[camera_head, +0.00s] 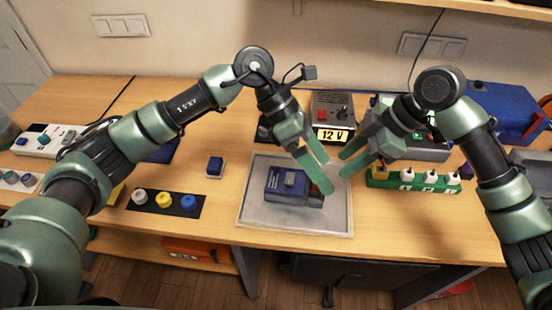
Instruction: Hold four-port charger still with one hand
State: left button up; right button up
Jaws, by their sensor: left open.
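My right gripper (342,166) is open, fingers pointing left above the mat's right edge, apart from the device. A grey box (431,152) with a green switch is partly hidden behind my right gripper.
A green rack (411,186) with several white-topped items stands right of the mat. A 12 V supply (333,107) stands behind it. A small blue switch (215,166) and a black strip with coloured knobs (185,211) lie left. A blue case (505,110) sits back right.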

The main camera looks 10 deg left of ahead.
aim_at(276, 179)
pick_arm(q)
jog(key=w+a+f+t+y, duration=0.1)
jog(key=a+y, duration=0.1)
jog(key=w+a+f+m+t+y, duration=0.1)
jog(key=w+a+f+y, duration=0.1)
jog(key=a+y, duration=0.1)
jog(key=w+a+f+m+t+y, duration=0.1)
jog(key=w+a+y, duration=0.1)
jog(key=a, duration=0.1)
jog(key=shift+a+f+y, duration=0.2)
jog(key=shift+a+y, duration=0.05)
jog(key=shift+y, duration=0.05)
jog(key=f, duration=0.1)
jog(key=a+f, duration=0.2)
jog(key=shift+s, duration=0.25)
jog(key=shift+d+f, duration=0.1)
jog(key=shift+f, duration=3.4)
